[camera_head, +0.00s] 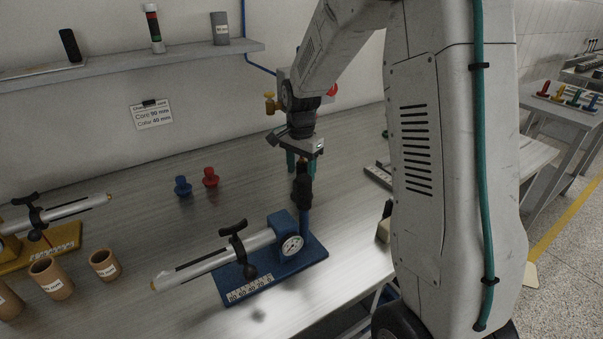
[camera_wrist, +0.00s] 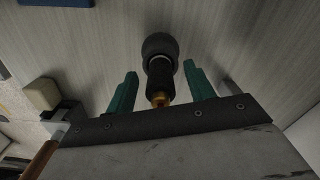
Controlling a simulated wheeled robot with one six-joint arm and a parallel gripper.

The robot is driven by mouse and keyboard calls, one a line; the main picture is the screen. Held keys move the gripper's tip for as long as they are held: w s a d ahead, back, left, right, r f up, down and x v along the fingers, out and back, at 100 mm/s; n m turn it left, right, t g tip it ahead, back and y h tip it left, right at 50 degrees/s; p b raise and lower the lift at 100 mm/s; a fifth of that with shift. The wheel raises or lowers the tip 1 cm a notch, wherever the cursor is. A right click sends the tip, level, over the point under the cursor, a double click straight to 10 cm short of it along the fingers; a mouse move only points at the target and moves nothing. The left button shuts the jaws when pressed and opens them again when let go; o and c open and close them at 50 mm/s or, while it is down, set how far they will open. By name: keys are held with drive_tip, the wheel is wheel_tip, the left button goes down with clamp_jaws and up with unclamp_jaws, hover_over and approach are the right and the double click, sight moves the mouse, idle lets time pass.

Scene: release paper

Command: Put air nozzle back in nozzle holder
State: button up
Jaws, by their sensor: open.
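The air nozzle appears to be the upright black part (camera_head: 302,187) below my gripper in the head view. In the wrist view it is a black part (camera_wrist: 160,72) with a round head and a brass end. My gripper (camera_head: 301,165) is open, its teal fingers pointing down. In the wrist view my gripper (camera_wrist: 160,92) has one finger on each side of the black part, with a visible gap on both sides. I cannot tell for sure which part is the nozzle holder.
A blue fixture (camera_head: 314,248) with a gauge and a grey cylinder stands in front. A yellow fixture (camera_head: 62,240) and brown cups (camera_head: 104,265) are at left. Blue (camera_head: 183,187) and red (camera_head: 210,177) knobbed parts stand behind. The table middle is fairly clear.

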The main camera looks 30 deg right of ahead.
wheel_tip(320, 180, up, 6)
drive_tip(key=shift+r, duration=0.1)
idle(0.6)
drive_tip(key=s+a+r+n, duration=0.3)
drive_tip(key=s, duration=0.4)
drive_tip(key=s+a+r+n+t, duration=0.1)
drive_tip(key=s+a+r+n, duration=0.25)
drive_tip(key=s, duration=0.35)
drive_tip(key=s+a+r+n, duration=0.3)
drive_tip(key=s, duration=0.4)
drive_tip(key=s+a+f+n, duration=0.1)
drive_tip(key=s+n, duration=0.3)
drive_tip(key=s, duration=0.6)
drive_tip(key=shift+s+a+n, duration=0.2)
drive_tip(key=shift+a+n, duration=0.15)
